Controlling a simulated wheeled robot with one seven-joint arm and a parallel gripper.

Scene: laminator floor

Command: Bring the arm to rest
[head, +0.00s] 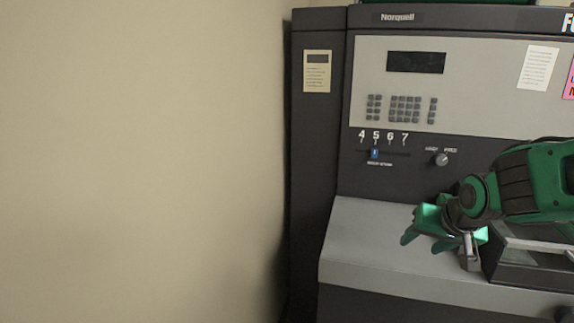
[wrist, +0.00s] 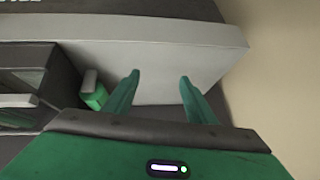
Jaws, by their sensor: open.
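My gripper (head: 424,243) is green and shows at the lower right of the head view, in front of the machine's sloped grey ledge. In the wrist view its two fingers (wrist: 157,88) are spread apart with nothing between them. The arm comes in from the right edge of the head view. Just right of the fingers is a small grey lever-like part (head: 470,252). In the wrist view a grey and green part (wrist: 92,90) stands left of the fingers. I cannot tell whether the gripper touches it.
The Norquell machine (head: 440,85) carries a keypad (head: 405,109), a slider with a blue knob (head: 375,154) and a rotary knob (head: 441,159). A dark-framed opening (head: 530,265) lies right of the gripper. A plain beige wall (head: 140,160) fills the left.

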